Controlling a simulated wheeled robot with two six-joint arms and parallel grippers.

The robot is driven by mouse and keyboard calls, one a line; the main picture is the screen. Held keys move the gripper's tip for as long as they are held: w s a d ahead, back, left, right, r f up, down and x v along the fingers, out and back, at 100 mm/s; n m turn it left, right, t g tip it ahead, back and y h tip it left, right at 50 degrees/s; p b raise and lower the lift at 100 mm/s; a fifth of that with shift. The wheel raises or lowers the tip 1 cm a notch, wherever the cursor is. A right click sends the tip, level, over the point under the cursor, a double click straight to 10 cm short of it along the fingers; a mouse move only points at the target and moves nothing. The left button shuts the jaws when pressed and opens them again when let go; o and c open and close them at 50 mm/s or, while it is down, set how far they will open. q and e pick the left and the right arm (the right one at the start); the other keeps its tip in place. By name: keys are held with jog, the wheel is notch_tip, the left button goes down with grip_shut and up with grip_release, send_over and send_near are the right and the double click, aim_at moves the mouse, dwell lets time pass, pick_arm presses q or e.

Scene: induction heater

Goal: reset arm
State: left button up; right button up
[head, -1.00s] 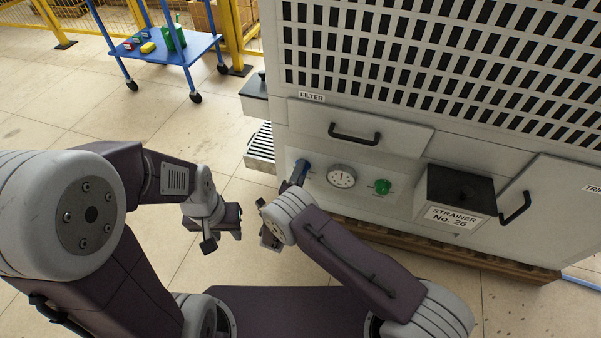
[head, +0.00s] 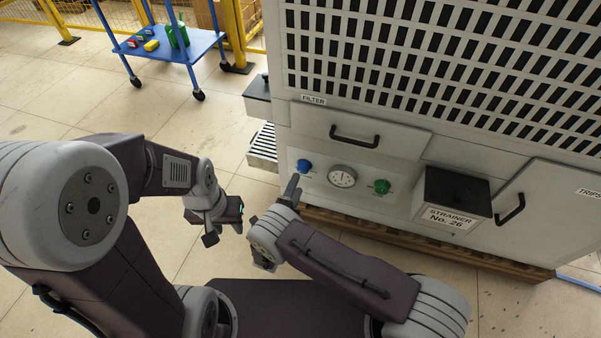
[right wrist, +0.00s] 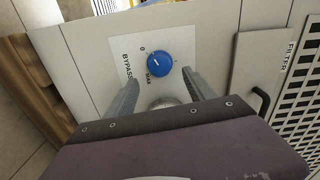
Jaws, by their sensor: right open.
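My right gripper (head: 292,189) is in front of the machine's control panel, just short of the blue knob (head: 304,165). In the right wrist view its two fingers (right wrist: 163,88) are apart with nothing between them. The blue knob (right wrist: 157,65), marked BYPASS, shows beyond the fingertips, clear of them. My left gripper (head: 222,226) hangs in the air at the left, away from the machine; its fingers are too small and turned to tell if they are open.
The machine carries a gauge (head: 342,176), a green knob (head: 381,186), a filter drawer (head: 360,130) and a black strainer box (head: 456,192). It stands on a wooden pallet (head: 430,246). A blue cart (head: 168,45) stands at the back left. Open floor lies between.

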jog(key=shift+v, duration=1.2)
